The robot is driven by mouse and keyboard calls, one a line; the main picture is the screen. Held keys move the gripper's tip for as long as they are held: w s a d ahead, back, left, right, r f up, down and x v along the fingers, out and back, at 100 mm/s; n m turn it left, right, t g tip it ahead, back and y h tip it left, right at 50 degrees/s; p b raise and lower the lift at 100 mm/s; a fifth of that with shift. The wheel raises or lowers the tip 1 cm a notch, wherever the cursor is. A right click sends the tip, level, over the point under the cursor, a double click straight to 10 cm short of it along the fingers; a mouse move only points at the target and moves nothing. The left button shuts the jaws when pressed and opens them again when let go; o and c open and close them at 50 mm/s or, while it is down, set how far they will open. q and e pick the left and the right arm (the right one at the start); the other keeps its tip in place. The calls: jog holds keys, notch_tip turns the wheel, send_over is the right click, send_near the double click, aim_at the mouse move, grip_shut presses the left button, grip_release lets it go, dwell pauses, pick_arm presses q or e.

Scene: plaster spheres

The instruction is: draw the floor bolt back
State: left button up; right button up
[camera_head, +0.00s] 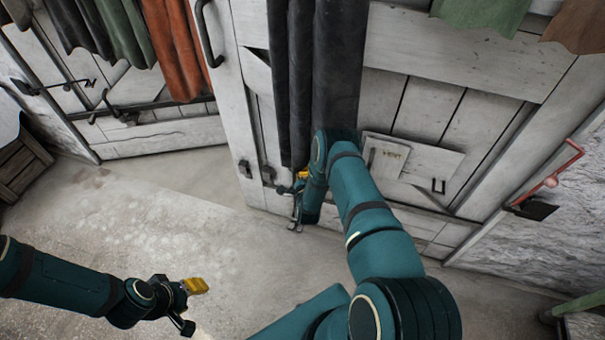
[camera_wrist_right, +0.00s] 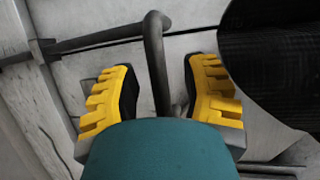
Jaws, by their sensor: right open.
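The floor bolt is a dark rod with a bent handle (camera_wrist_right: 155,50) in the right wrist view, lying along the foot of a white plank door (camera_head: 465,55). My right gripper (camera_wrist_right: 162,75) is open, with one yellow-padded finger on each side of the handle. I see gaps on both sides and cannot tell whether either finger touches it. In the head view, my right gripper (camera_head: 298,200) is low at the door's left edge and hides most of the bolt there. My left gripper (camera_head: 192,305) is open and empty over the floor at lower left.
Dark curtains (camera_head: 335,70) hang down the door beside my right arm. A red handle (camera_head: 560,175) is on the right wall. A wooden crate (camera_head: 20,165) stands far left. The concrete floor (camera_head: 140,225) is clear.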

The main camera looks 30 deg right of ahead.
grip_shut()
jog(key=shift+d+r+p, duration=0.1)
jog(key=shift+r+p, duration=0.7)
jog(key=shift+r, duration=0.75)
grip_release()
jog(key=shift+f, duration=0.2)
jog(key=shift+s, duration=0.1)
jog(key=v, duration=1.2)
